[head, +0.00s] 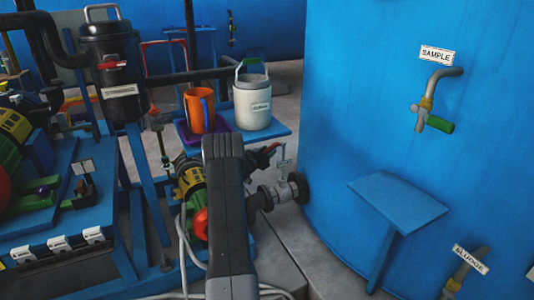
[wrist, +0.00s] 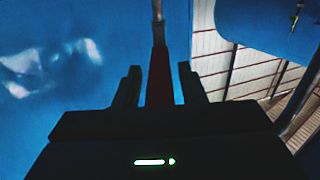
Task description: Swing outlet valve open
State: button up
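In the wrist view, a long red handle (wrist: 159,75) with a thin grey rod above it stands between the two dark fingers of my gripper (wrist: 159,70). The fingers are open, with a gap visible on each side of the handle. In the head view, the outlet valve (head: 284,191) is a grey fitting on a pipe at the lower left of the large blue tank. Part of its red handle (head: 266,154) shows just right of my dark arm, with a small white tag beside it.
The blue tank (head: 400,150) fills the right, with a green-handled sample valve (head: 437,124) and a blue shelf (head: 399,203). At left are an orange mug (head: 193,112) and a white jug (head: 251,106) on a blue stand, a pump (head: 188,180) and a black strainer (head: 121,92).

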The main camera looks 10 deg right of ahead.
jog(key=shift+o, duration=0.3)
jog(key=shift+s, duration=0.1)
jog(key=p+v, duration=0.2)
jog(key=v, duration=1.1)
jog(key=shift+s+a, duration=0.25)
